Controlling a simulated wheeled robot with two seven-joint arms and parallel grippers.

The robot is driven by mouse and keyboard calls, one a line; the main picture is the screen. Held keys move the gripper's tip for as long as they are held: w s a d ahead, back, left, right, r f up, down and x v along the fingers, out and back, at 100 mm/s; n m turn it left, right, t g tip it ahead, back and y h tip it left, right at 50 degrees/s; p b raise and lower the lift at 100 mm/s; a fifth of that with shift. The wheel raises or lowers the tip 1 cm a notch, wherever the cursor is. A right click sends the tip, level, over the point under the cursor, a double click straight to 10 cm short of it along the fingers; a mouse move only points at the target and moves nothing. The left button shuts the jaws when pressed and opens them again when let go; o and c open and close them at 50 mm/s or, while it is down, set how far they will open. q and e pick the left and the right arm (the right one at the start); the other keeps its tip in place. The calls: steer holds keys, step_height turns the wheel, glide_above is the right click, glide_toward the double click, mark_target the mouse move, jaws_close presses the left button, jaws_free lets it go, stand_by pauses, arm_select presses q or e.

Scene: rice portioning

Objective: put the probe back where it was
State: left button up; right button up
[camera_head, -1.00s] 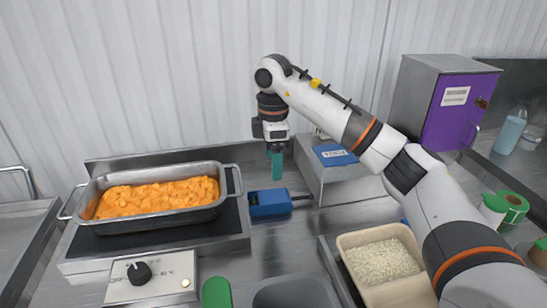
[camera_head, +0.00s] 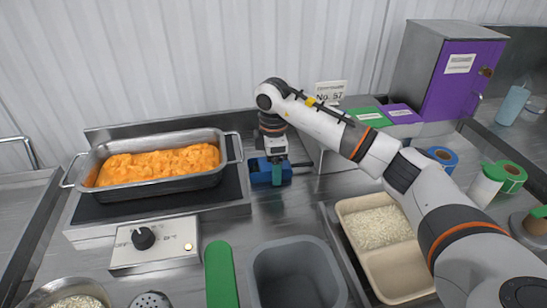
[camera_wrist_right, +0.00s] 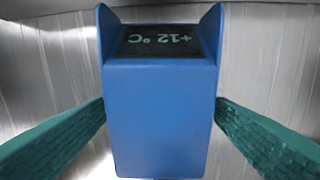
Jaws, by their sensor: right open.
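The probe (camera_head: 259,176) is a blue handheld thermometer. It lies on the steel counter right of the pan, with a thin dark part (camera_head: 303,165) pointing right. In the right wrist view, its blue body (camera_wrist_right: 160,118) fills the middle and its dark display reads +12 °C upside down. My right gripper (camera_head: 278,172) is lowered onto the probe. Its teal fingers stand on either side of the blue body, open; whether they touch it I cannot tell. My left gripper is not in view.
A steel pan (camera_head: 160,183) of orange food sits on a black hot plate at left. A grey bin (camera_head: 295,272), a green-handled item (camera_head: 220,275) and a rice container (camera_head: 405,272) are in front. A purple-doored box (camera_head: 465,78) stands at the back right.

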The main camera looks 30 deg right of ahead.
steer(key=c, duration=0.9)
steer(key=o, duration=0.9)
step_height(320, 180, up, 12)
